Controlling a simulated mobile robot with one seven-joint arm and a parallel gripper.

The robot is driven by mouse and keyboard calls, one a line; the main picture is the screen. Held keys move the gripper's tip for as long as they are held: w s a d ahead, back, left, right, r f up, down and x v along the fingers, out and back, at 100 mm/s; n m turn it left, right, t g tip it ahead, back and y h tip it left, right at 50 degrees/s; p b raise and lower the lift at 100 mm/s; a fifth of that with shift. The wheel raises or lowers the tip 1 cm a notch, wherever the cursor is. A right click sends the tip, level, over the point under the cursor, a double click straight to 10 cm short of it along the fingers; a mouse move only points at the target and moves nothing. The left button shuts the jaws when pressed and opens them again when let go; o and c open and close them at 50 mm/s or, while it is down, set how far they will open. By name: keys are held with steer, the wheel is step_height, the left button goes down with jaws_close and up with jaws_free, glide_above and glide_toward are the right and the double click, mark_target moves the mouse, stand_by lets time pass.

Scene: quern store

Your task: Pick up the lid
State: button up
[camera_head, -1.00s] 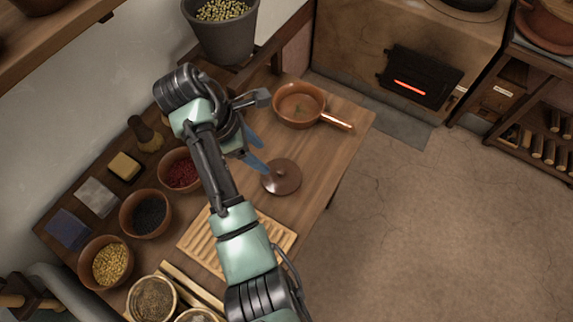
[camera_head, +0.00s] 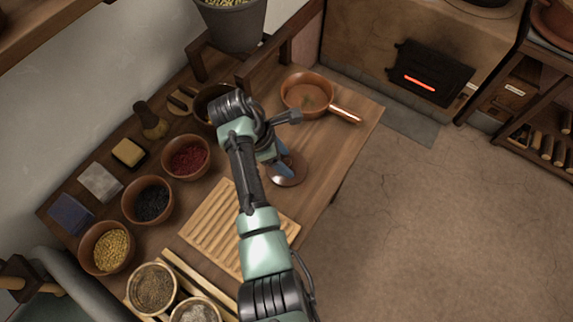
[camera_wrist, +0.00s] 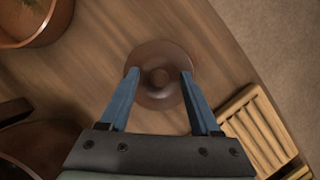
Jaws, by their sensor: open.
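The lid (camera_wrist: 158,97) is a round brown disc with a small round knob (camera_wrist: 158,77) in its middle. It lies on the wooden table, and in the head view the lid (camera_head: 290,180) is partly hidden by my gripper. My gripper (camera_wrist: 158,73) is open and empty in the wrist view, with one blue finger on each side of the knob. In the head view my gripper (camera_head: 284,170) is over the lid. I cannot tell how high the fingertips are above it.
A copper pan (camera_head: 309,96) stands behind the lid, its handle pointing right. A ribbed wooden board (camera_head: 215,232) lies in front. Bowls of red (camera_head: 188,157), black (camera_head: 148,201) and yellow (camera_head: 107,247) contents stand at left. Table right of the lid is bare.

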jaws_close()
stand_by(0.3)
